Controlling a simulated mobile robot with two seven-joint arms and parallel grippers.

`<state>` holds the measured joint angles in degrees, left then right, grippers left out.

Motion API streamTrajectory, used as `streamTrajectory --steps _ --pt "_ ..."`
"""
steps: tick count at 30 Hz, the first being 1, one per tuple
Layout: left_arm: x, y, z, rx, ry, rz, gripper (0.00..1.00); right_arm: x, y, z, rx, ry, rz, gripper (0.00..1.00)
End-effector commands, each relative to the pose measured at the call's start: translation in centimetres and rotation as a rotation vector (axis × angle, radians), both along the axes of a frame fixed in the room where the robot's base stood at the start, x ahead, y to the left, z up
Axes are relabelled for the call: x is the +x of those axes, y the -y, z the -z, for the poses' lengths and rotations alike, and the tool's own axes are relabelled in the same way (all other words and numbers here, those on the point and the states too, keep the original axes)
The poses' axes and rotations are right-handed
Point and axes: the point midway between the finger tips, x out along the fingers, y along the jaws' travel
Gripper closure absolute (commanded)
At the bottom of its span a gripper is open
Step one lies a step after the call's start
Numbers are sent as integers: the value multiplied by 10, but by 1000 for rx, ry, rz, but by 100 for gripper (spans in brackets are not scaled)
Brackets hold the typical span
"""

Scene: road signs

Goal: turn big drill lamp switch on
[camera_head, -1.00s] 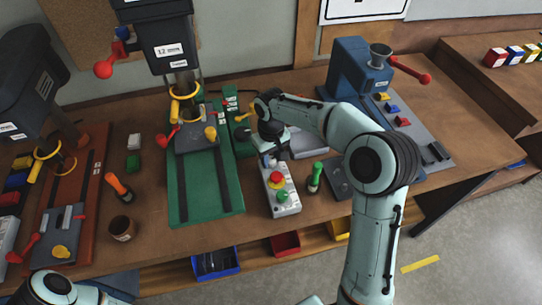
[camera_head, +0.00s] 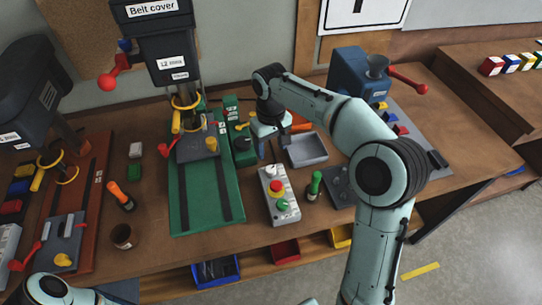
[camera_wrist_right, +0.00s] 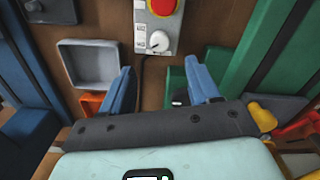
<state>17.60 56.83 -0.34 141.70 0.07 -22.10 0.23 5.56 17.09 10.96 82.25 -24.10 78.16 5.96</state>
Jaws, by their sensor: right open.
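The big drill (camera_head: 165,60) has a dark head labelled "Belt cover" and a green base (camera_head: 205,190). A small green box (camera_head: 240,150) stands beside its column. In the right wrist view, a small black switch-like piece with a white mark (camera_wrist_right: 180,97) sits on a green part between my fingers; I cannot tell whether it is the lamp switch. My right gripper (camera_head: 268,140) is open and empty, just right of the green box. Its blue fingers show apart in the right wrist view (camera_wrist_right: 162,90). My left arm shows at the lower left, its gripper out of frame.
A grey control box (camera_head: 279,195) with red and green buttons and a white dial (camera_wrist_right: 158,41) lies in front of my right gripper. A grey tray (camera_head: 306,150) is to its right, a green-handled tool (camera_head: 314,186) nearer. A blue machine (camera_head: 355,75) stands further right.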

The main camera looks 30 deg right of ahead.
Motion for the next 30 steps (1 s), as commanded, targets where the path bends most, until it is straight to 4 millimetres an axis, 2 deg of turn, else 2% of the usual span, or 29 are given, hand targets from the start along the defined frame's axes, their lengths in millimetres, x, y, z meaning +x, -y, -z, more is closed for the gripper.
streamTrajectory --steps 1,3,9,30 --pt "5 0 -4 0 6 0 57 2 0 -13 0 6 0 39" --pt "8 0 -7 0 9 0 57 2 0 -23 0 5 -1 39" --pt "11 0 -10 0 12 0 57 0 0 -38 0 1 -1 39" --pt "11 0 -9 0 12 0 57 0 0 -38 0 -1 -1 39"
